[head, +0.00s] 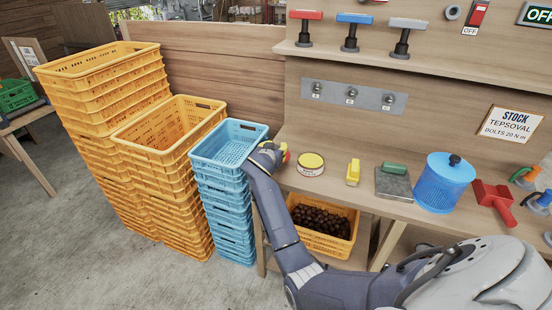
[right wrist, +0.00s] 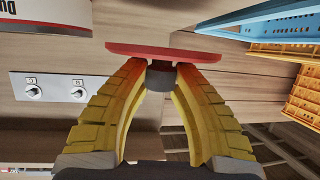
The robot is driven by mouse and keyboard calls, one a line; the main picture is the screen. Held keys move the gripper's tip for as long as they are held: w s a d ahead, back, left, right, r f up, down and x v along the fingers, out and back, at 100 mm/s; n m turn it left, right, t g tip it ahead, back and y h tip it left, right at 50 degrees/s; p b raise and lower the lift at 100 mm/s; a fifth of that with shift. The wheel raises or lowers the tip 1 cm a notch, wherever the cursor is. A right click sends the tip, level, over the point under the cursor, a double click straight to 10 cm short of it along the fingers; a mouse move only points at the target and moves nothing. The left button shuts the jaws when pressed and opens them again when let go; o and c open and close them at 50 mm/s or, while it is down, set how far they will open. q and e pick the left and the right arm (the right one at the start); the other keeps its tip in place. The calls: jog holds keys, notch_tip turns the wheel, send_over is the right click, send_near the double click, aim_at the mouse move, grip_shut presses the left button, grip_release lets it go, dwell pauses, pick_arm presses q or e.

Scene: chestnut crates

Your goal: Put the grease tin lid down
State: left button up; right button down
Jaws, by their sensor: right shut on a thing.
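The grease tin (head: 310,164) stands on the bench, a low round tin with a yellow top and a label around its side. Part of a tin with a white label and red edge shows at the upper left of the right wrist view (right wrist: 45,18). My right gripper (head: 276,151) is left of the tin, near the bench's left end and the blue crates. In the right wrist view its yellow fingers are shut on the dark knob of the red grease tin lid (right wrist: 130,49), seen nearly edge-on. The lid is mostly hidden in the head view. My left gripper is not in view.
Blue crates (head: 204,155) and yellow crates (head: 160,150) are stacked left of the bench. A yellow-handled tool (head: 353,172), a grey block with a green top (head: 393,184) and a blue canister (head: 443,184) stand right of the tin. A chestnut crate (head: 325,243) sits below.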

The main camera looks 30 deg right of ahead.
jog(key=shift+f, duration=2.25)
jog(key=shift+f, duration=0.1)
jog(key=c, duration=1.1)
grip_release()
jog(key=shift+c, duration=0.2)
